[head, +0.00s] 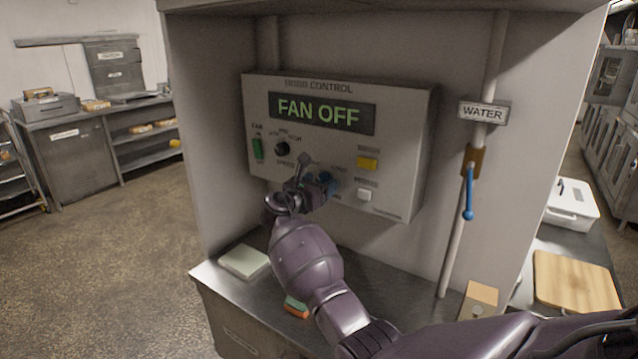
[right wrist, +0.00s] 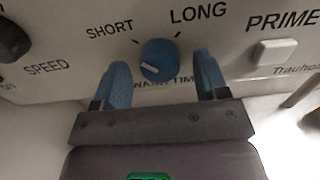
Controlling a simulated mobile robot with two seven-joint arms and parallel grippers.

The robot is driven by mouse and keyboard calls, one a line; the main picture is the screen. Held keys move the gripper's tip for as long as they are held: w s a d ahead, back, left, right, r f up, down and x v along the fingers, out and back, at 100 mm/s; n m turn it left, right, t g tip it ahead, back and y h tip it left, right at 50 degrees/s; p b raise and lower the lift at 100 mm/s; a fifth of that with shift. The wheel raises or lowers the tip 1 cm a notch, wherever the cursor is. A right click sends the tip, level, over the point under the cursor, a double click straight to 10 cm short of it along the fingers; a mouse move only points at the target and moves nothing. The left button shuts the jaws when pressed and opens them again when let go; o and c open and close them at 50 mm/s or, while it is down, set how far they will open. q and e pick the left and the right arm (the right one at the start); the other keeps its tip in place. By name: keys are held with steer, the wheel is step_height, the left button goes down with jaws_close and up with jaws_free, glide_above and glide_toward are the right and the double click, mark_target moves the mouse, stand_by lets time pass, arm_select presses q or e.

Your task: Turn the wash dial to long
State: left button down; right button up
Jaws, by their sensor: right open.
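The wash dial (right wrist: 160,60) is a round blue knob with a white mark, on the panel under the words SHORT and LONG. In the right wrist view its white mark sits on the left part of the knob, on the SHORT side rather than towards LONG. My right gripper (right wrist: 164,85) is open, with one blue finger on each side of the dial and visible gaps between. In the head view my right gripper (head: 316,184) is at the panel's lower middle, where it largely hides the dial. My left gripper is not in view.
The control panel (head: 405,130) reads FAN OFF. A blue-handled water lever (head: 468,195) is right. A counter (head: 215,275) lies below.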

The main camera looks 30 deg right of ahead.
steer(key=shift+c, duration=0.2)
steer(key=c, duration=0.9)
steer(key=shift+m, duration=0.3)
steer(key=shift+m+b, duration=4.65)
steer(key=shift+m, duration=4.05)
